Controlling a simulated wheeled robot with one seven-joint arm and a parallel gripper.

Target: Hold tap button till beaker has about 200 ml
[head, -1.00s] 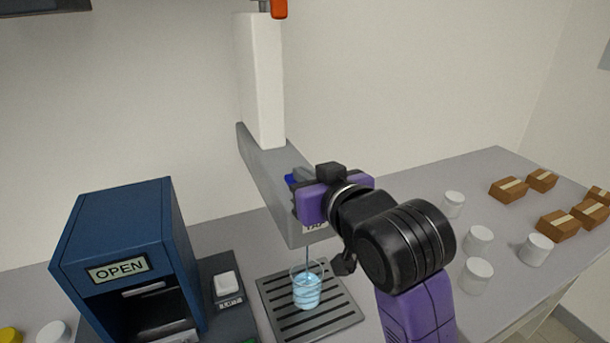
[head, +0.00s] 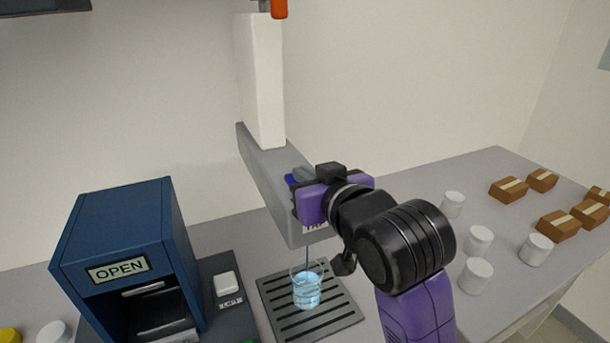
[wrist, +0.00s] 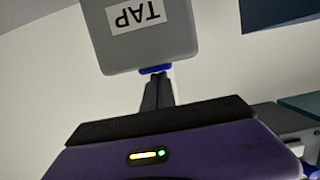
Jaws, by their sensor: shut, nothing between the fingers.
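The tap housing (head: 275,180) is a long grey arm on the wall with a "TAP" label, which also shows in the wrist view (wrist: 150,35). A blue tap button (wrist: 154,69) sticks out of it, and my gripper (wrist: 157,80) is shut with its fingertips at the button, seemingly touching it. In the head view my gripper (head: 300,182) is at the housing's near end, its fingers mostly hidden. The beaker (head: 307,288) stands upright on the drip tray (head: 283,325) under the spout with pale blue water in it. A thin stream runs down into it. Its graduations are too small to read.
A blue cabinet (head: 120,235) labelled "OPEN" stands left of the tray, with a white-buttoned switch (head: 226,284) beside it. White lidded jars (head: 477,240) and brown boxes (head: 508,189) stand on the counter to the right. The counter behind them is clear.

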